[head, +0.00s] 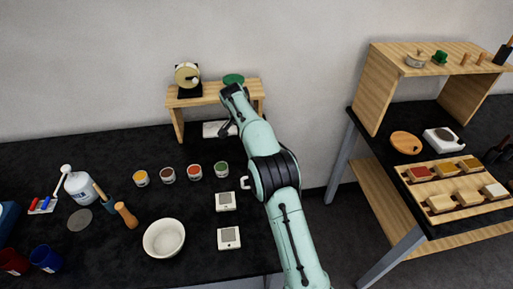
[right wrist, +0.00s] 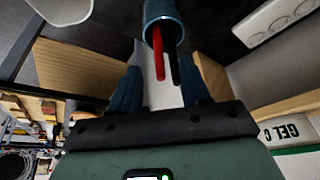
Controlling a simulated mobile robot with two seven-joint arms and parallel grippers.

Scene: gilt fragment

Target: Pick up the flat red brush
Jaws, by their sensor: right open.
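A red brush handle (right wrist: 158,52) stands out of a blue cup (right wrist: 166,12) in the right wrist view, beside a black handle (right wrist: 174,62). I cannot see its bristles or tell whether it is flat. My right gripper (right wrist: 157,76) is open, with one dark blue finger on each side of the handles. Whether it touches them I cannot tell. In the head view my right gripper (head: 226,128) is at the small wooden shelf (head: 190,99); no red brush can be made out there. My left gripper is not in view.
Several paint tins (head: 194,171) stand in a row on the black table (head: 110,150). A white bowl (head: 163,238) and two pale square devices (head: 228,238) are nearer. A second table with a wooden shelf (head: 376,90) stands right, across a gap.

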